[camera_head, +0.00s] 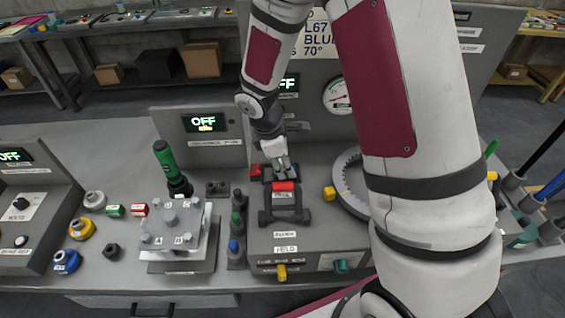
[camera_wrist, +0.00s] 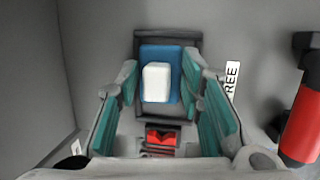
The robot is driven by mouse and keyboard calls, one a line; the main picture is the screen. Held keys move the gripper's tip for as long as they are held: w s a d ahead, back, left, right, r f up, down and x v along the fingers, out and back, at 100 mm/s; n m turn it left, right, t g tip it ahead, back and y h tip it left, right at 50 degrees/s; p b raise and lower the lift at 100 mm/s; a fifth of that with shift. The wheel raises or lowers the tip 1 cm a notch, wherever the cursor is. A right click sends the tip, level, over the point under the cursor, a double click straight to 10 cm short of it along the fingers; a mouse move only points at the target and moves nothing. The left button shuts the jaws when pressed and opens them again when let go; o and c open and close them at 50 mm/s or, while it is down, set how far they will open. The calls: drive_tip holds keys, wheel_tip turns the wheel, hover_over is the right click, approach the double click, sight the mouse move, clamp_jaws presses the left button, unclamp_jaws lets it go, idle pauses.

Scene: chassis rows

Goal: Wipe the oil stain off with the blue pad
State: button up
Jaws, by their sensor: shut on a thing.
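The blue pad (camera_wrist: 158,52) carries a white block on top and sits within a dark rectangular frame or tray (camera_wrist: 141,37) in the wrist view. My gripper (camera_wrist: 160,82) has its teal-lined fingers on either side of the pad and is shut on it. In the head view my gripper (camera_head: 282,168) points down at the bench, behind the red-handled fixture; the pad is mostly hidden there by the fingers. I cannot make out an oil stain in either view.
A red-gripped black handle (camera_head: 284,187) stands just in front of my gripper and also shows at right in the wrist view (camera_wrist: 302,125). A grey ring (camera_head: 350,180) lies to the right. A bolted plate block (camera_head: 178,230) and green-handled tool (camera_head: 168,160) stand left.

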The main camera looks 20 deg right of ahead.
drive_tip(key=shift+s+f, duration=0.15)
drive_tip(key=shift+s, duration=0.25)
